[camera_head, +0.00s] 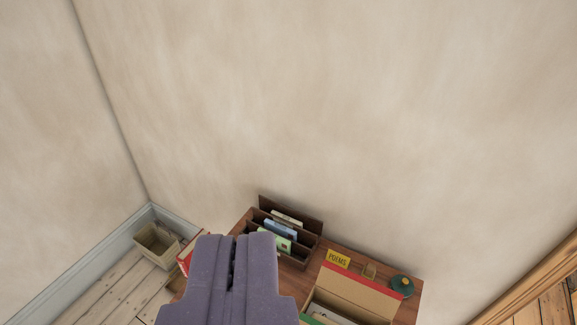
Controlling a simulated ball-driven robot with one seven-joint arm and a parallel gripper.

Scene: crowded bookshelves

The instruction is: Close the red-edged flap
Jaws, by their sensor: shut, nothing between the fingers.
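The red-edged flap (357,294) belongs to a cardboard box (312,308) at the bottom right of the view. The flap stands up open at the box's back side, with its red edge along the top. Something pale and something green show inside the box. My gripper (252,238) is shut and empty. In the picture it lies to the left of the box and flap, apart from them. It hides part of the table and whatever lies behind it.
The wooden table (330,248) bears a dark sorter (316,228) with cards, a yellow POEMS sign (339,259), a small tan object (369,271) and a teal round object (402,285). A bin (155,243) stands on the floor at left. A bare wall rises behind.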

